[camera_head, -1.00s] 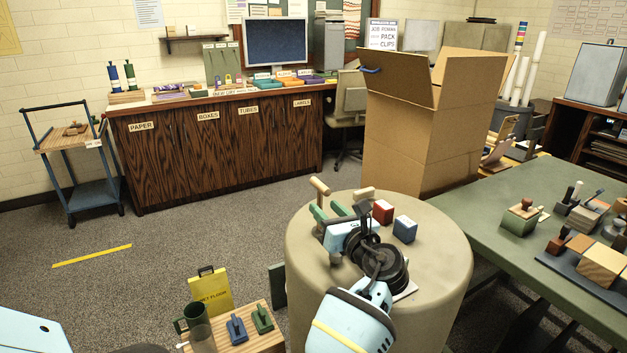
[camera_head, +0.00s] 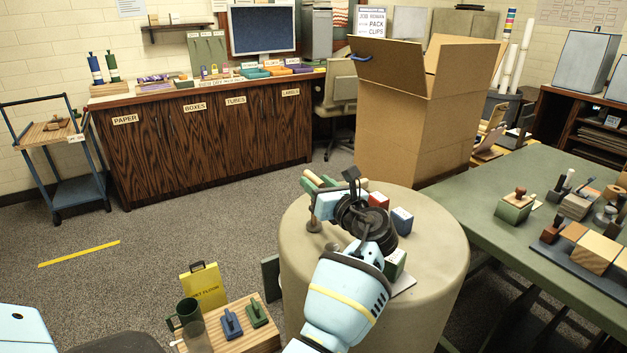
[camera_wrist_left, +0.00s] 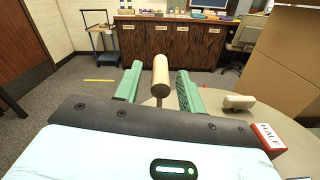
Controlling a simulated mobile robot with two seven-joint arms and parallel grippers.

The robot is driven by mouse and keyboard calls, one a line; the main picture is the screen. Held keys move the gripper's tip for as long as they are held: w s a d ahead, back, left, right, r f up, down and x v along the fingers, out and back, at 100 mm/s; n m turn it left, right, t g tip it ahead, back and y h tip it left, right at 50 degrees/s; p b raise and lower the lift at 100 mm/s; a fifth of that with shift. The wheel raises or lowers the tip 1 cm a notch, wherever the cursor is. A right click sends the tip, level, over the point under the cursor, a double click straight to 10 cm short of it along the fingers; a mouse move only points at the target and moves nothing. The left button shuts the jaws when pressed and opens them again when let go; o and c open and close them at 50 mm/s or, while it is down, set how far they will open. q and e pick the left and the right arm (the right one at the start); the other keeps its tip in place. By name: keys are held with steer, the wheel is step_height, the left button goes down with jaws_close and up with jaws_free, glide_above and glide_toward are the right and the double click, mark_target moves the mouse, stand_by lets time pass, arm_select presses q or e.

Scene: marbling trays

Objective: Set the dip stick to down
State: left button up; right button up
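The dip stick (camera_wrist_left: 160,75) has a pale wooden cylinder handle on a thin stem. In the left wrist view it stands between the two green fingers of my left gripper (camera_wrist_left: 158,90), with gaps on both sides. In the head view my left gripper (camera_head: 321,181) is over the round beige table, and the pale handle (camera_head: 308,186) shows beside its green fingers. My gripper is open. The foot of the stem is hidden in the wrist view. My right gripper is not in view.
The round table (camera_head: 300,270) also holds a red block (camera_head: 378,200), a blue block (camera_head: 401,221) and another pale wooden handle (camera_wrist_left: 239,102). A large cardboard box (camera_head: 405,130) stands behind it. A green table (camera_head: 470,190) with stamps and blocks is at right.

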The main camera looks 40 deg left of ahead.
arm_select(q)
steer(key=shift+x, duration=1.15)
jaws_close()
steer(key=shift+f, duration=0.1)
